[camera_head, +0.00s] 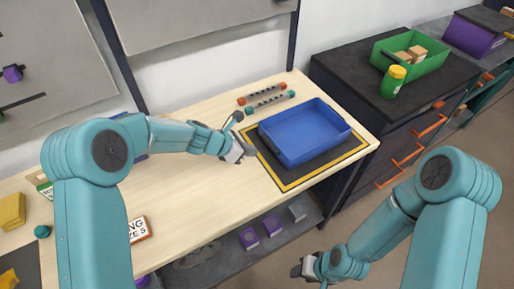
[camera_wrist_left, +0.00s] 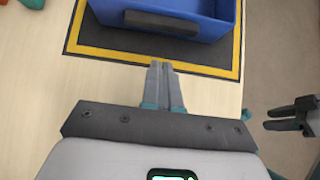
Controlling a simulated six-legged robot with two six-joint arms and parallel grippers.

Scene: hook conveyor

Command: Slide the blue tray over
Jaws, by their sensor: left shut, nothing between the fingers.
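The blue tray (camera_head: 318,145) sits on a dark mat with a yellow border (camera_head: 287,187) at the right end of the wooden workbench. In the left wrist view the near wall of the blue tray (camera_wrist_left: 200,32) carries a dark handle (camera_wrist_left: 160,21). My left gripper (camera_head: 246,151) is at the left side of the tray. In the wrist view its fingertips (camera_wrist_left: 159,66) are together and empty, by the mat's near border and apart from the handle. My right gripper (camera_head: 300,268) hangs low beyond the bench edge; in the wrist view (camera_wrist_left: 290,117) its fingers look apart and empty.
Two rods, orange and teal ended (camera_head: 266,97), lie behind the tray. A dark cabinet (camera_head: 345,85) stands to the right with a green bin (camera_head: 433,64) and a green jar (camera_head: 393,82). The bench middle is largely clear.

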